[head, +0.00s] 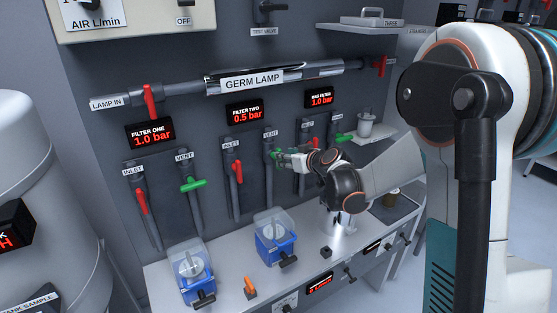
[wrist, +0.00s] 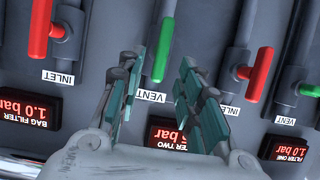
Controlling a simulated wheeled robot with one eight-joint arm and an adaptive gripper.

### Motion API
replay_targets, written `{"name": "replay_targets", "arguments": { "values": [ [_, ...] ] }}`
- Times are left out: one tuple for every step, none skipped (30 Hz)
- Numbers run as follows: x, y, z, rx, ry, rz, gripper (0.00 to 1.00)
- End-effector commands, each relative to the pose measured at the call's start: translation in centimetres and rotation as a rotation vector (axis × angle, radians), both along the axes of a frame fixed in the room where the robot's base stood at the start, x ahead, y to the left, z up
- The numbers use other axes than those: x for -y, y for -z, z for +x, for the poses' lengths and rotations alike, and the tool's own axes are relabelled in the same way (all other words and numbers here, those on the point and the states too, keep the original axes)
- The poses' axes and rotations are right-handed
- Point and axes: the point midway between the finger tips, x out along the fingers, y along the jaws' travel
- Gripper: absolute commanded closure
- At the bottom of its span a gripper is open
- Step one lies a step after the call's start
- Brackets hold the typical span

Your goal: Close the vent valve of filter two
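The vent valve of filter two has a green handle (head: 276,153) on a grey pipe under the "VENT" label, right of the filter two inlet. In the wrist view, which is upside down, this green handle (wrist: 163,52) runs roughly along its pipe. My gripper (head: 284,157) is at the handle in the head view and partly covers the area. In the wrist view my gripper (wrist: 161,68) is open, with one finger on each side of the handle's end. I cannot tell whether either finger touches it. The filter two display (head: 246,113) reads 0.5 bar.
The filter two inlet's red handle (head: 237,172) is close on the left. Filter one's green vent handle (head: 193,185) lies across its pipe. The bag filter's red inlet handle (wrist: 40,30) is on the other side. Blue containers (head: 274,240) stand on the bench below.

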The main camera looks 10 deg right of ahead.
Motion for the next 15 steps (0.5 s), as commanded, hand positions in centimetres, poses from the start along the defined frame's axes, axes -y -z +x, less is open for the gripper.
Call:
{"name": "replay_targets", "arguments": {
  "values": [
    [-0.4, 0.6, 1.0, 0.000, -0.003, -0.001, 0.67],
    [-0.6, 0.8, 1.5, 0.000, -0.002, -0.001, 0.67],
    [-0.8, 1.1, 2.1, 0.000, -0.002, -0.001, 0.67],
    [-0.9, 1.3, 2.5, 0.000, -0.002, -0.001, 0.67],
    [-1.0, 1.5, 2.9, 0.000, -0.001, -0.001, 0.67],
    [-1.2, 1.6, 3.4, 0.000, -0.001, -0.001, 0.67],
    [-1.3, 1.8, 3.8, 0.000, 0.000, -0.001, 0.67],
    [-1.4, 1.9, 4.1, 0.000, -0.001, -0.001, 0.67],
    [-1.5, 2.1, 4.5, 0.000, -0.001, -0.001, 0.67],
    [-1.6, 2.1, 4.7, 0.000, -0.001, -0.001, 0.67],
    [-1.6, 2.2, 4.9, 0.000, -0.001, -0.001, 0.67],
    [-1.7, 2.3, 5.1, 0.000, -0.001, -0.001, 0.67],
    [-1.8, 2.3, 5.2, 0.000, 0.000, -0.001, 0.67],
    [-1.8, 2.4, 5.3, 0.000, 0.000, -0.001, 0.67],
    [-1.8, 2.4, 5.4, 0.000, 0.000, -0.001, 0.67]
  ]
}}
